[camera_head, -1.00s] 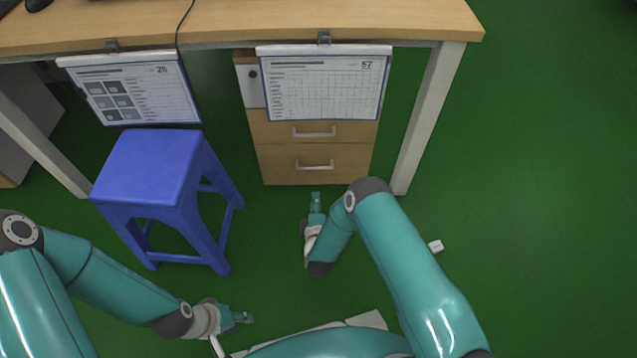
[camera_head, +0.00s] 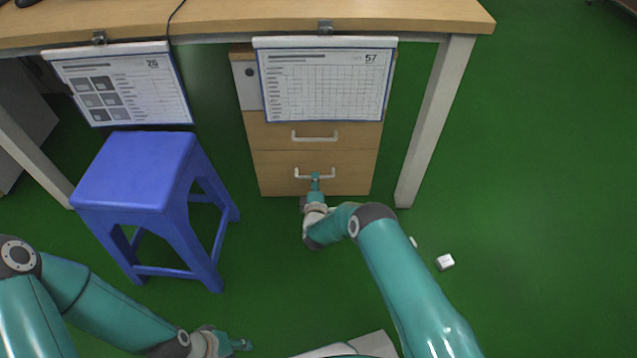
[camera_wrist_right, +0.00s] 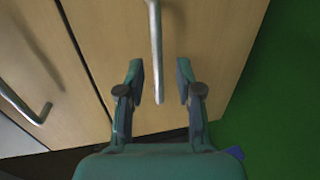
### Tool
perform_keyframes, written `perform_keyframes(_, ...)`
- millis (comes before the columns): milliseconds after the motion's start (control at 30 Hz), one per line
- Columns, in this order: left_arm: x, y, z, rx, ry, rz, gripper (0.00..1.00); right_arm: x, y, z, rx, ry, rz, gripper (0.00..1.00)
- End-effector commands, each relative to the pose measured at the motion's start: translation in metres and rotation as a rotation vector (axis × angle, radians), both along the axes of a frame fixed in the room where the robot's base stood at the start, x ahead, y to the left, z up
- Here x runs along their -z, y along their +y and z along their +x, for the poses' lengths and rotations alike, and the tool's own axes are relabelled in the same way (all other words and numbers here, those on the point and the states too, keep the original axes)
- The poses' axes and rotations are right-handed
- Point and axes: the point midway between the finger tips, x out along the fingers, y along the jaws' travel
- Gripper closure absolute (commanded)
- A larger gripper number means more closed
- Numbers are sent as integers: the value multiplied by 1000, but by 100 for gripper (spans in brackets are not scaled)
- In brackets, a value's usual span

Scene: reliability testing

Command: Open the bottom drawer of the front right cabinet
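The wooden cabinet (camera_head: 249,138) stands under the desk, with its bottom drawer (camera_head: 275,178) closed. The bottom drawer's metal handle (camera_head: 301,177) is a pale bar; it also shows in the right wrist view (camera_wrist_right: 156,45). My right gripper (camera_head: 315,178) is at this handle. In the right wrist view my right gripper (camera_wrist_right: 160,85) is open, with the handle's end between its two fingers and a gap visible on each side. My left gripper (camera_head: 246,345) is low at the left, away from the cabinet; its fingers are too small to judge.
A blue stool (camera_head: 140,175) stands left of the cabinet. A white desk leg (camera_head: 435,120) is close on its right. A calendar sheet (camera_head: 325,85) hangs over the cabinet's upper part. A small white box (camera_head: 445,262) lies on the green floor, which is mostly clear at right.

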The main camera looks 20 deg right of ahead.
Motion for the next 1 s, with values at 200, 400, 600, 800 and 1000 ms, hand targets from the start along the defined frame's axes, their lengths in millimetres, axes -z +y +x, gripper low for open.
perform_keyframes(200,17,0,0,0,0,0,60,7,-7,22,2,-1,-1,65)
perform_keyframes(400,18,0,0,0,0,0,60,6,-8,27,1,0,0,65)
perform_keyframes(600,18,0,0,0,0,0,60,5,-8,27,1,1,0,66)
perform_keyframes(800,18,0,0,0,0,0,60,5,-8,27,1,1,0,100)
perform_keyframes(1000,18,0,0,0,0,0,60,6,-8,26,0,3,1,100)
